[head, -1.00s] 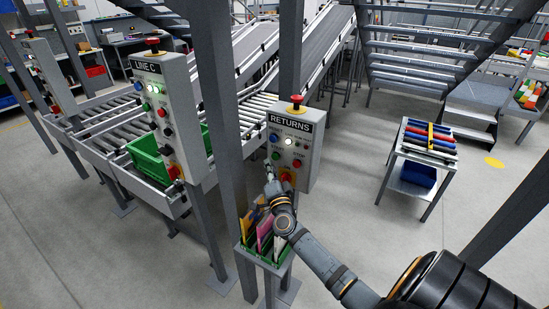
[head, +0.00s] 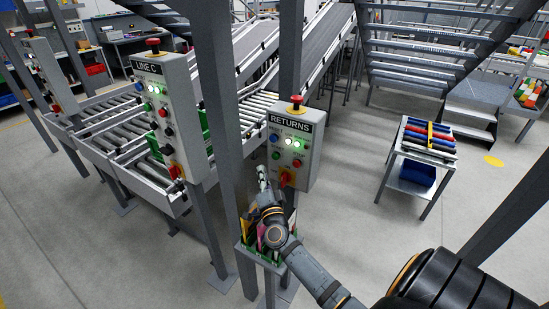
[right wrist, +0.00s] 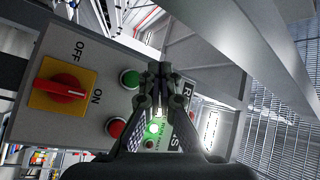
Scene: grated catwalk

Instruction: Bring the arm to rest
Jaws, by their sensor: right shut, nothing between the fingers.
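The RETURNS control box (head: 292,150) hangs on a post in the middle of the head view, with two bright lamps lit side by side. My right gripper (head: 263,177) is shut and empty, a little left of and below the box's buttons. In the right wrist view, my right gripper's closed fingertips (right wrist: 163,72) show in front of the tilted box face. That view also shows a red rotary switch (right wrist: 62,92) on a yellow plate, a green button (right wrist: 131,79), a red button (right wrist: 116,127) and a lit green lamp (right wrist: 152,129). My left gripper is out of view.
The LINE C box (head: 160,110) stands at left beside the roller conveyor (head: 95,130). A small bin with colored folders (head: 246,228) sits below my right arm. A cart (head: 408,165) stands at right near stairs.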

